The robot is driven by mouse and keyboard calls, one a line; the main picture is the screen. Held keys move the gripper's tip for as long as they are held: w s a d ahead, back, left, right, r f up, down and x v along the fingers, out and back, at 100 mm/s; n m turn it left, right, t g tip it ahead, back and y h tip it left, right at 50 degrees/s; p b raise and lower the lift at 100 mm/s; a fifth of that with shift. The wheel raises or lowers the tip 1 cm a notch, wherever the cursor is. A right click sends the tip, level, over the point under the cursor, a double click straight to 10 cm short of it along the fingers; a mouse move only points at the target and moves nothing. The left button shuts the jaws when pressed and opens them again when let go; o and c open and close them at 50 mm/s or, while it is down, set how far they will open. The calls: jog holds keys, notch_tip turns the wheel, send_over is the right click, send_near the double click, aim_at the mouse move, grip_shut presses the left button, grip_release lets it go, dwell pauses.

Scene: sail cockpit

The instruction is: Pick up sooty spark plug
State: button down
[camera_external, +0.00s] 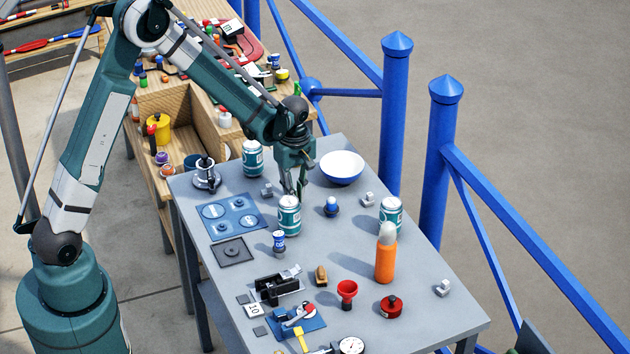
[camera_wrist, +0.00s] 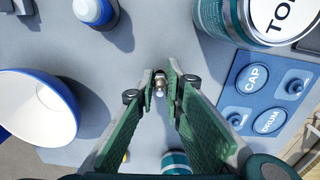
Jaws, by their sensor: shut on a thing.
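The spark plug (camera_wrist: 159,84) shows in the wrist view as a small metal piece with a whitish end, between my fingertips. My gripper (camera_wrist: 160,80) is shut on it. In the external view my gripper (camera_external: 295,192) points down low over the grey table, just behind a green-and-white can (camera_external: 289,216). That can hides the fingertips and the plug there. I cannot tell whether the plug touches the table.
A white-and-blue bowl (camera_external: 342,167) and a small blue-topped item (camera_external: 331,207) stand right of my gripper. A blue labelled tray (camera_external: 250,222) lies left. Other cans (camera_external: 391,215), an orange bottle (camera_external: 386,258) and a red funnel (camera_external: 347,292) stand around. Blue railings (camera_external: 396,110) rise beyond the table.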

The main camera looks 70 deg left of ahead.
jog(key=shift+r+p, duration=0.3)
jog(key=shift+r, duration=4.7)
jog(key=shift+d, duration=0.1)
